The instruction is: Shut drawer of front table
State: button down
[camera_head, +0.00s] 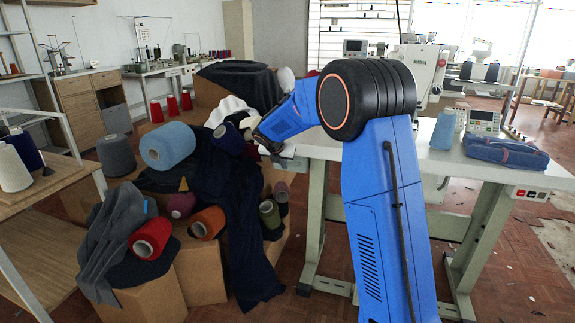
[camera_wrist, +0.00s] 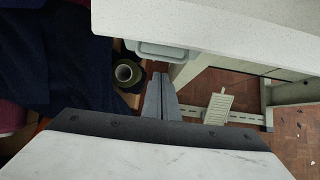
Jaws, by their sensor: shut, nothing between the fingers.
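The front table (camera_head: 455,165) is a pale sewing table with grey-green legs. Its speckled top (camera_wrist: 215,22) crosses the upper part of the wrist view. A small grey drawer (camera_wrist: 162,50) shows under the table's edge there, partly covered by the top; how far it is pulled out is hard to tell. My gripper (camera_wrist: 161,76) is shut and empty, its fingertips pointing at the drawer's outer face, close to it; contact cannot be told. In the head view my gripper (camera_head: 266,146) is at the table's left end, partly hidden.
Fabric and thread cones, including a light blue cone (camera_head: 168,146) and a red one (camera_head: 151,238), crowd cardboard boxes left of the table. A blue pouch (camera_head: 505,150) lies on the tabletop. A pedal (camera_wrist: 218,108) is below. Floor is open at the right.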

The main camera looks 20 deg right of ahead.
jog(key=v, duration=1)
jog(key=s+d+r+m, duration=0.1)
jog(key=s+r+m, duration=0.1)
jog(key=s+m, duration=0.35)
jog(key=s+d+r+m, duration=0.1)
jog(key=s+r+m, duration=0.1)
jog(key=s, duration=0.7)
jog(key=s+f+m+y, duration=0.1)
jog(key=s+f+m, duration=0.1)
jog(key=s+m, duration=0.5)
jog(key=s+a+f+m+g+y, duration=0.1)
jog(key=s+m, duration=0.6)
jog(key=s, duration=1.2)
jog(key=s+f+m+y, duration=0.2)
jog(key=s+f+m, duration=0.3)
jog(key=s, duration=0.9)
jog(key=shift+a+m+g, duration=0.3)
jog(key=shift+m, duration=0.95)
